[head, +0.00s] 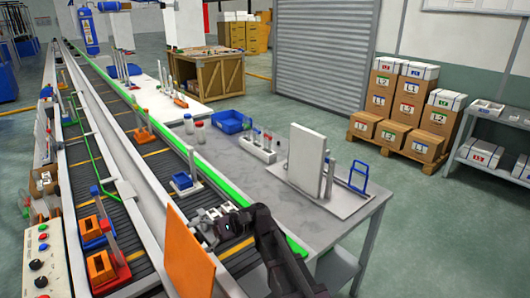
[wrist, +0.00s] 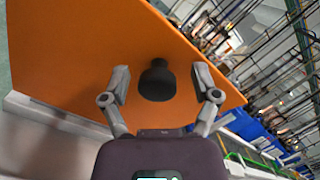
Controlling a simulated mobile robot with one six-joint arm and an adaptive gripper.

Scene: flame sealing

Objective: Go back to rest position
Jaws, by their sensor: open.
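My gripper (wrist: 160,76) is open, with one finger on each side of a black rounded knob (wrist: 157,84) in the wrist view. The knob stands in front of an orange panel (wrist: 75,50), apparently fixed to it. A gap shows between the knob and each finger, so I see no grip on it. In the head view my gripper (head: 212,220) is low in the middle, beside the right edge of the orange panel (head: 188,262). The panel stands tilted and hides part of the conveyor. The knob cannot be made out in the head view.
A conveyor (head: 150,160) with a green rail runs away to the left, carrying orange, red and blue fixtures. A grey table (head: 270,200) right of it holds a white upright panel (head: 306,160), a tube rack (head: 257,148) and a blue bin (head: 230,121). Open floor lies beyond.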

